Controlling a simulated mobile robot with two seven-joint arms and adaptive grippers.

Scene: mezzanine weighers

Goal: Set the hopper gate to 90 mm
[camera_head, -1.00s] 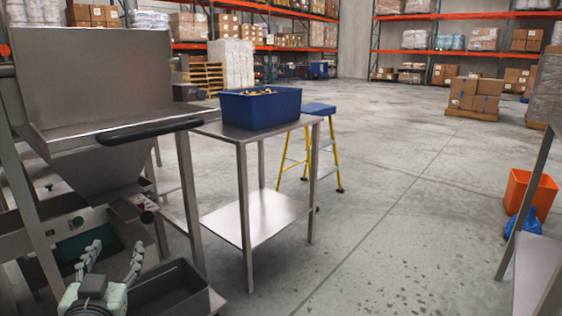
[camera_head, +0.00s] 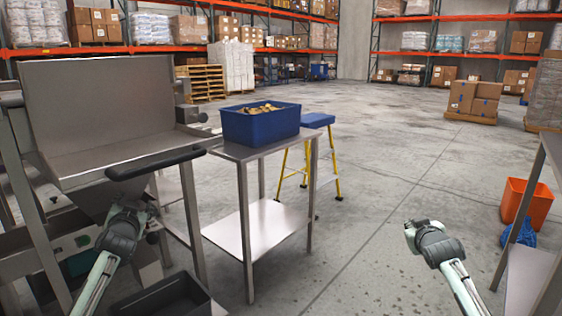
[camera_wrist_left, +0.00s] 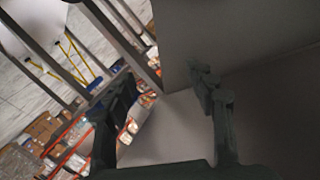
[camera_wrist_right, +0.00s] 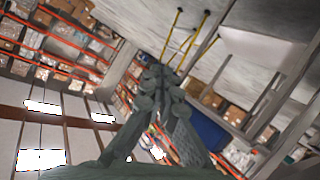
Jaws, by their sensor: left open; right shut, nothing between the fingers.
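The steel hopper (camera_head: 95,110) stands at the left in the head view, with a wide tray top and a funnel beneath. A black padded bar (camera_head: 155,162) runs along its front edge. My left gripper (camera_head: 132,207) is open and empty, in front of the funnel's lower part and below the bar. Both its spread fingers show in the left wrist view (camera_wrist_left: 162,95), with grey sheet metal behind them. I cannot make out the gate or any scale; the gripper covers that area. My right gripper (camera_head: 410,228) is shut and empty over open floor; it also shows in the right wrist view (camera_wrist_right: 160,85).
A blue crate (camera_head: 261,127) of yellowish pieces stands on a steel table (camera_head: 228,152) right of the hopper. A dark bin (camera_head: 165,298) sits below the hopper. A yellow-legged step stool (camera_head: 317,121) is behind the table. An orange bin (camera_head: 527,203) stands right; the middle floor is clear.

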